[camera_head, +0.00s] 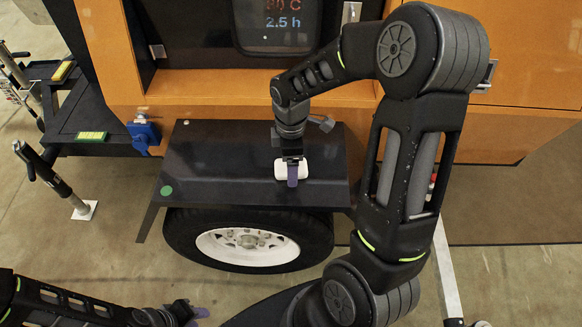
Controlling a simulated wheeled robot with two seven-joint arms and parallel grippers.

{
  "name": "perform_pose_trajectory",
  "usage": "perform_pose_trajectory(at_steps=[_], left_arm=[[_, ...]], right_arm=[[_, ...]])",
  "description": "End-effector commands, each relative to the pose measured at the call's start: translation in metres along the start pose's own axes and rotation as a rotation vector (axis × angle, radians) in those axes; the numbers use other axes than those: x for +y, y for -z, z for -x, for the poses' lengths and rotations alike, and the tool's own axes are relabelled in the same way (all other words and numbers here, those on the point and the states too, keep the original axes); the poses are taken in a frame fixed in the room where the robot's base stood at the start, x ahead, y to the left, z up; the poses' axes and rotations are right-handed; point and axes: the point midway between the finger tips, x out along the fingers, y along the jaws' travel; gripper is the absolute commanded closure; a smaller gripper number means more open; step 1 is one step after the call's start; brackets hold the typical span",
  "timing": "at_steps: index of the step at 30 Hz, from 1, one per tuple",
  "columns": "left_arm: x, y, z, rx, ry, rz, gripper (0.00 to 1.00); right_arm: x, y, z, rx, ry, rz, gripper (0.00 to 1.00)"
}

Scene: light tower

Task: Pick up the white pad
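The white pad (280,170) is a small rounded white block on the dark fender top (225,160) above the wheel. The pad seems to rest on the fender.
A white-rimmed wheel (247,247) sits under the fender. The orange cabinet (200,88) with a display (285,22) stands behind. A blue part (143,134), a dark drawbar frame and a jack leg (55,180) are at left. Concrete floor is open at lower left.

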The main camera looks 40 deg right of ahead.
Motion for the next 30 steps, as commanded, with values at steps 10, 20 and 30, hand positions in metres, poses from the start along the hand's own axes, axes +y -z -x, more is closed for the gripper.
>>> perform_pose_trajectory(at_steps=[10,20,30], left_arm=[[0.0,0.0,0.0,0.0,0.0,0.0,0.69],[0.0,0.0,0.0,0.0,0.0,0.0,0.69],[0.0,0.0,0.0,0.0,0.0,0.0,0.69]], right_arm=[[0.0001,0.0001,0.0002,0.0,0.0,0.0,0.38],[0.0001,0.0001,0.0002,0.0,0.0,0.0,0.65],[0.0001,0.0001,0.0002,0.0,0.0,0.0,0.85]])
